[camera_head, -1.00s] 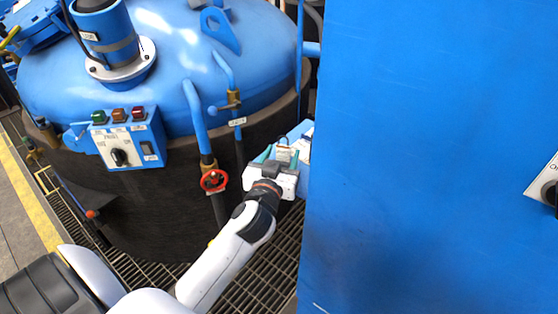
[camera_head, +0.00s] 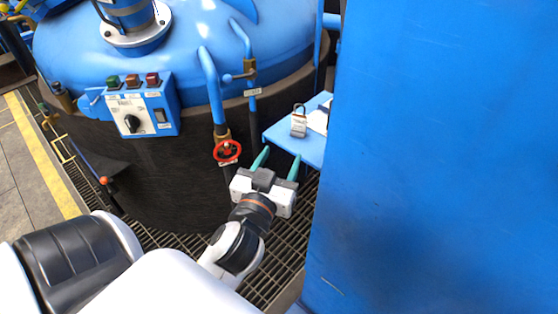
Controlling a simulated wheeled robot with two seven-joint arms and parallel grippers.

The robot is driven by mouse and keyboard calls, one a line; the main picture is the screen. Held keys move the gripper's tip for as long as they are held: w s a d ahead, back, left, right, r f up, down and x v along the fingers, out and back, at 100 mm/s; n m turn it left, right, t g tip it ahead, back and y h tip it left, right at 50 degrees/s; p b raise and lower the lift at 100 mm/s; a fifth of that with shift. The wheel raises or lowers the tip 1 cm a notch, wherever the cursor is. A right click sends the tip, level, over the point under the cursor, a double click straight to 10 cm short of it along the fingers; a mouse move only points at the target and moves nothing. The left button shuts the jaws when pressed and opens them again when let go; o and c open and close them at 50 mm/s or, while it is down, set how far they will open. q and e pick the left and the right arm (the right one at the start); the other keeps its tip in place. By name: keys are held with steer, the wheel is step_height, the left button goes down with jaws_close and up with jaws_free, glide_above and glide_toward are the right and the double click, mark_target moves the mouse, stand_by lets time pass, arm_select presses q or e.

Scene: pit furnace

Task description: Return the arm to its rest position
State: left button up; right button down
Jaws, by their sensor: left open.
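My left arm comes in from the lower left. My left gripper (camera_head: 278,164) is open, with its two green fingers apart and nothing between them. It is over the floor grating, just short of a small blue shelf (camera_head: 308,148) in this view. A padlock (camera_head: 299,122) with a pale body and a dark shackle stands on the shelf, beyond the fingertips and apart from them. My right gripper is not in view.
A blue-lidded furnace (camera_head: 190,60) with a dark body fills the upper left. It carries a control box (camera_head: 130,108) and a red valve wheel (camera_head: 227,151) close to my gripper. A tall blue cabinet (camera_head: 450,150) blocks the right side. Metal grating (camera_head: 272,265) covers the floor.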

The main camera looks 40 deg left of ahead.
arm_select(q)
steer(key=shift+f, duration=0.15)
steer(key=s+d+f+m+g+h, duration=0.15)
steer(key=s+f+g, duration=0.25)
steer(key=f+g, duration=0.55)
steer(key=s+d+f+m+g+h, duration=0.4)
steer(key=s+d+f, duration=0.1)
steer(key=s+f, duration=0.6)
step_height(320, 180, down, 25)
steer(key=g, duration=0.2)
steer(key=s+f, duration=0.7)
steer(key=f, duration=0.4)
steer(key=shift+a, duration=0.35)
steer(key=shift+m+g, duration=0.25)
steer(key=shift+g, duration=0.1)
steer(key=s+f, duration=0.2)
steer(key=s, duration=0.1)
steer(key=s+a+f, duration=0.1)
steer(key=s+f, duration=0.1)
steer(key=s, duration=0.1)
steer(key=s+a+f, duration=0.1)
steer(key=s+f, duration=0.1)
steer(key=s, duration=0.2)
steer(key=shift+s+f, duration=0.1)
steer(key=shift+f, duration=0.1)
steer(key=shift+c, duration=0.3)
